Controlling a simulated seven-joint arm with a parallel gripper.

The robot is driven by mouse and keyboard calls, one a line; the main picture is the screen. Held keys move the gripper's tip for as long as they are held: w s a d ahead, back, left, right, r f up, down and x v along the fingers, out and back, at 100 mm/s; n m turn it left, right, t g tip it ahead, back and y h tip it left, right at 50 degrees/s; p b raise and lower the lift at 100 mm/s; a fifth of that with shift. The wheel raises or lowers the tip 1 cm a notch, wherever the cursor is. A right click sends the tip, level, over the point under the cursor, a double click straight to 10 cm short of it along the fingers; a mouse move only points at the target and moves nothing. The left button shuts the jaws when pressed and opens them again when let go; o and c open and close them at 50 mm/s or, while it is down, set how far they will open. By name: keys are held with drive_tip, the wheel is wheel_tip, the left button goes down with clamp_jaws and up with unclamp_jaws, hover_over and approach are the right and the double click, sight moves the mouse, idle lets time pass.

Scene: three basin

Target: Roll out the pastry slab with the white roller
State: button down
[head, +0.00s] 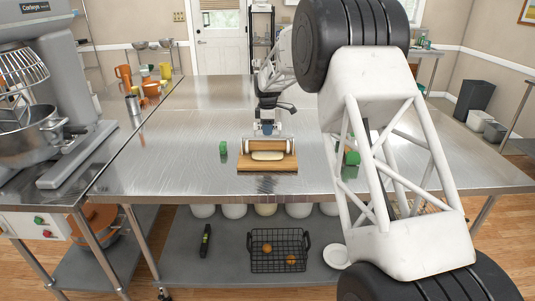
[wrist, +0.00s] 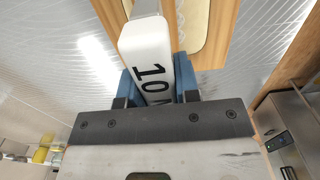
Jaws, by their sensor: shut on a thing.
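The wooden board (head: 250,167) lies on the metal table with the pale oval pastry slab (head: 267,156) on it. Both also show at the top of the wrist view: the board (wrist: 222,40) and the slab (wrist: 195,22). My gripper (head: 267,129) is above the back of the board, its blue fingers shut on a white block-like part marked "10", which looks like part of the white roller (wrist: 145,42). In the head view the white roller (head: 243,147) lies across the board's back side, behind the slab. Whether it touches the slab is unclear.
A large mixer (head: 40,100) stands on the left counter. A wire basket (head: 278,251) sits on the lower shelf. The table around the board is mostly clear.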

drive_tip(key=shift+s+r, duration=0.1)
drive_tip(key=shift+s, duration=2.1)
drive_tip(key=shift+f, duration=0.2)
idle(0.5)
drive_tip(key=shift+w, duration=0.25)
idle(0.7)
drive_tip(key=shift+w+r, duration=0.2)
drive_tip(key=shift+w, duration=1.95)
drive_tip(key=shift+f, duration=0.15)
drive_tip(key=shift+w, duration=0.1)
